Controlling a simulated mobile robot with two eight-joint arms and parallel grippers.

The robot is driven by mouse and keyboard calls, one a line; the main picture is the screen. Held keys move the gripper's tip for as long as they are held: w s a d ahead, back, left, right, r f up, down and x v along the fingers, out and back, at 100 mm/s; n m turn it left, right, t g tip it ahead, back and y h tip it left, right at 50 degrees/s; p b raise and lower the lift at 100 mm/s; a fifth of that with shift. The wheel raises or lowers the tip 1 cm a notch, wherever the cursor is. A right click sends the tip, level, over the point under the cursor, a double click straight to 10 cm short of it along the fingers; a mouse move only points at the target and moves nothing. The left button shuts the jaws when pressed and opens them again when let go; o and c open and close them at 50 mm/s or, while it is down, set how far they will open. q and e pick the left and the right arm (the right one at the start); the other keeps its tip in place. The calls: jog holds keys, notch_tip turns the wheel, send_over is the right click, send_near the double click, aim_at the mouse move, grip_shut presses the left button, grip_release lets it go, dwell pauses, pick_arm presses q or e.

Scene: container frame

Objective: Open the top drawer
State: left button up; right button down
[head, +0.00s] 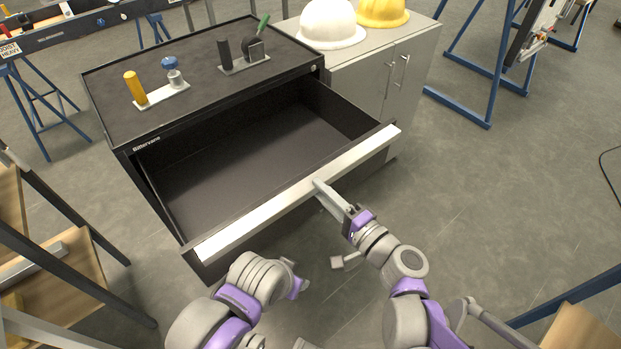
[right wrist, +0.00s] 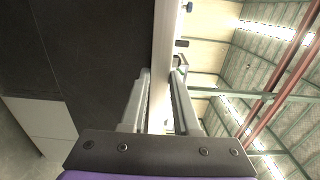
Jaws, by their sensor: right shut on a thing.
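The black tool cabinet (head: 190,60) has its top drawer (head: 270,150) pulled far out, and the drawer looks empty. The drawer's front carries a long light metal handle strip (head: 300,194). My right gripper (head: 318,184) is shut on this strip, right of its middle. In the right wrist view its two fingers (right wrist: 155,105) stand on either side of the pale strip (right wrist: 162,60). My left arm is folded low in the head view, and its gripper (head: 296,280) is near the floor area in front of the drawer. Whether its fingers are open I cannot tell.
On the cabinet top stand small holders with a yellow-handled tool (head: 135,88) and a green-handled tool (head: 262,26). A grey cupboard (head: 370,70) with a white helmet (head: 327,20) and a yellow helmet (head: 383,10) stands right.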

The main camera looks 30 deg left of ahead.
jog(key=shift+s+d+f, duration=0.15)
jog(key=shift+f, duration=0.05)
jog(key=c, duration=0.7)
grip_release()
jog(key=v, duration=1)
jog(key=shift+s+d+p, duration=0.1)
jog(key=shift+d+p, duration=0.2)
jog(key=shift+p, duration=0.05)
